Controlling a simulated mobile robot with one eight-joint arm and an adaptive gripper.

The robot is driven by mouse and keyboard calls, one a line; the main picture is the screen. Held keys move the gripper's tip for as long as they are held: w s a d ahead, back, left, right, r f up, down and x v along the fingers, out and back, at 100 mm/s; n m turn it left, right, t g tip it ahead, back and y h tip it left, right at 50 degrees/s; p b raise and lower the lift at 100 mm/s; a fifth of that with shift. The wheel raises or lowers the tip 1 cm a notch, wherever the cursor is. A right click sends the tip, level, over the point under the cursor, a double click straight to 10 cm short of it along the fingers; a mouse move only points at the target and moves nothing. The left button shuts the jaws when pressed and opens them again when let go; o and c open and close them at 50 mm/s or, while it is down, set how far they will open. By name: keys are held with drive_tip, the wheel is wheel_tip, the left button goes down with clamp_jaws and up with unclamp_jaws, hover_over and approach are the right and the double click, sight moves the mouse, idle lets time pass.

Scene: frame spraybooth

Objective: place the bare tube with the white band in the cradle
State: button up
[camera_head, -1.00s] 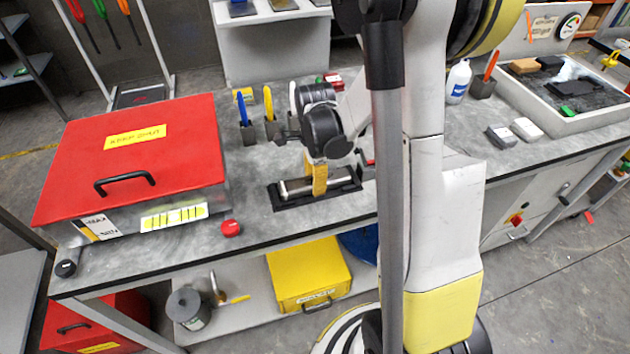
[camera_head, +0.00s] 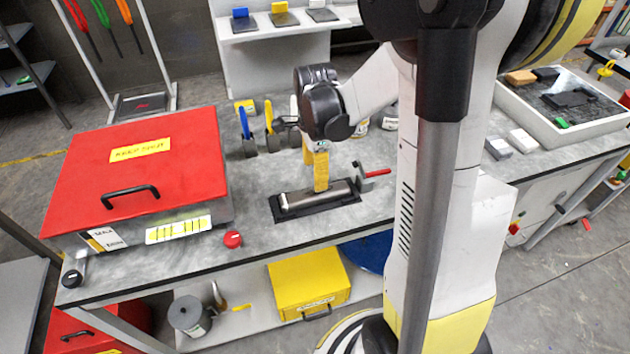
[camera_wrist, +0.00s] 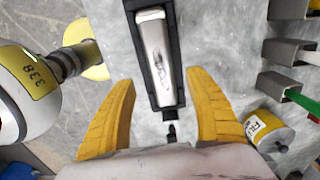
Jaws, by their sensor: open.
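In the wrist view the tube (camera_wrist: 154,58) sits between the side walls of the cradle (camera_wrist: 177,72). A pale strip shows at its far end; I cannot tell for sure that it is the white band. My gripper (camera_head: 321,188) is above the tube. In the wrist view my gripper (camera_wrist: 160,105) is open, with its yellow fingers apart on either side and nothing between the tips touching them.
A red-handled clamp (camera_head: 370,174) stands just right of the cradle. Holders with coloured handles (camera_head: 258,138) stand behind it. The red lidded box (camera_head: 140,165) fills the bench's left, with a red knob (camera_head: 233,239) beside it. Bench surface in front of the cradle is clear.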

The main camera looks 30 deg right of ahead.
drive_tip(key=s+a+r+n+t, duration=0.3)
drive_tip(key=s+a+r+n, duration=0.2)
drive_tip(key=n, duration=0.5)
drive_tip(key=s+a+r+n+t, duration=0.4)
drive_tip(key=a+r+n, duration=0.4)
drive_tip(key=n, duration=0.3)
drive_tip(key=shift+s+a+r+p, duration=0.25)
drive_tip(key=shift+s+r+p, duration=0.15)
drive_tip(key=shift+s+r, duration=0.5)
drive_tip(key=shift+c, duration=0.6)
